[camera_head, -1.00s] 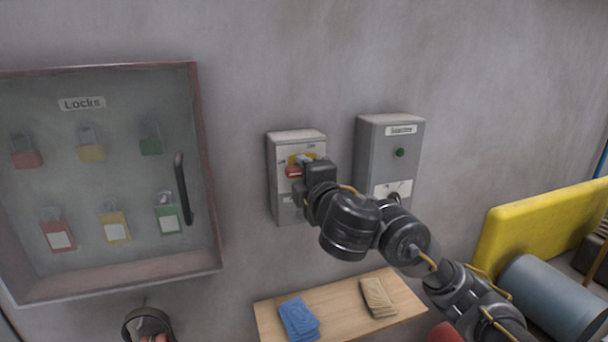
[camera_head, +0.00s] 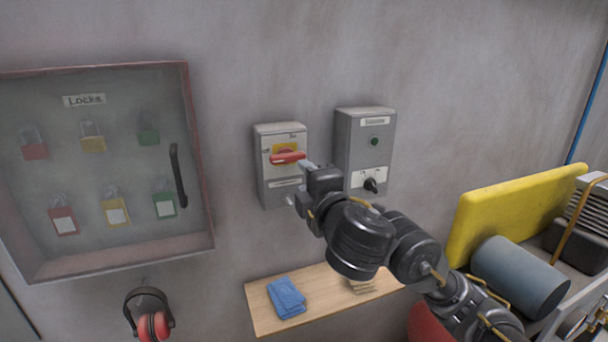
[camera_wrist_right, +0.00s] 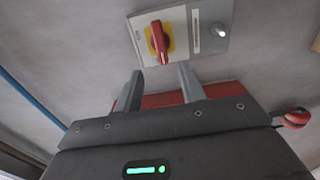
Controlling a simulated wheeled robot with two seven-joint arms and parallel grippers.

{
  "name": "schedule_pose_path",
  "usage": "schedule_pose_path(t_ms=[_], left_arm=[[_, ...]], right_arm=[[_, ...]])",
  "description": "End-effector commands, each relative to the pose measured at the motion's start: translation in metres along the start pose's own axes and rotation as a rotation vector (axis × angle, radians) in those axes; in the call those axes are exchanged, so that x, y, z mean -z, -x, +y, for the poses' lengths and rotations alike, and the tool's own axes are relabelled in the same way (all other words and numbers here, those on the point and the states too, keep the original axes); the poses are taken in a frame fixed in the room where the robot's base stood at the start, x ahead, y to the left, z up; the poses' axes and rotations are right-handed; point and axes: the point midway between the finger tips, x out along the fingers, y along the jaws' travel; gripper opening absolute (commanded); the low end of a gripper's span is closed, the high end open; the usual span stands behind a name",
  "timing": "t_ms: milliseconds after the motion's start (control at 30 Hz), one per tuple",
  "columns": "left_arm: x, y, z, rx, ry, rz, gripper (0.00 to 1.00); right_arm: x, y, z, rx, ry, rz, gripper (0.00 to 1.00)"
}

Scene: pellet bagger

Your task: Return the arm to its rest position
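My right gripper (camera_head: 299,181) is in front of the wall, just right of and below the red switch handle. In the right wrist view its two fingers (camera_wrist_right: 160,88) stand apart with nothing between them. The red handle (camera_head: 287,158) sits on a yellow plate on a grey switch box (camera_head: 268,190); it lies about horizontal in the head view. The handle also shows beyond the fingers in the right wrist view (camera_wrist_right: 159,42), clear of them. My right arm comes in from the lower right. My left gripper is not in view.
A grey box (camera_head: 355,135) with a green button and black knob is right of the switch. A lock cabinet (camera_head: 205,165) hangs left. Below are a wooden shelf (camera_head: 325,304) with a blue cloth (camera_head: 286,298), and ear defenders (camera_head: 148,310). A yellow panel (camera_head: 500,215) and grey cylinder (camera_head: 520,275) stand right.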

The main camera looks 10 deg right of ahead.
Motion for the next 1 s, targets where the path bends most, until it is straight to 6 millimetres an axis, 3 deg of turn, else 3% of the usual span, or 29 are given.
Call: schedule_pose_path(t_ms=[333, 467, 567, 767, 867, 1000], left_arm=[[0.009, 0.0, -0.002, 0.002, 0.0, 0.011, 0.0], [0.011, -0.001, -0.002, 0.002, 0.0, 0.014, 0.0], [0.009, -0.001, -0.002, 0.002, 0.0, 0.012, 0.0], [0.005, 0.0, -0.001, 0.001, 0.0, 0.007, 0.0], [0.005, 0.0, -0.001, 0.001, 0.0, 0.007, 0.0], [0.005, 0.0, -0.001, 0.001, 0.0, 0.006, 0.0]], right_arm=[[0.015, -0.004, -0.001, 0.002, -0.002, 0.027, 0.4], [0.015, -0.002, -0.026, 0.054, -0.065, 0.029, 0.4], [0.011, 0.003, -0.071, 0.15, -0.185, 0.019, 0.4], [-0.004, 0.041, -0.197, 0.419, -0.536, -0.08, 0.4], [-0.014, 0.073, -0.259, 0.549, -0.707, -0.171, 0.4], [-0.028, 0.134, -0.338, 0.715, -0.925, -0.344, 0.4]])
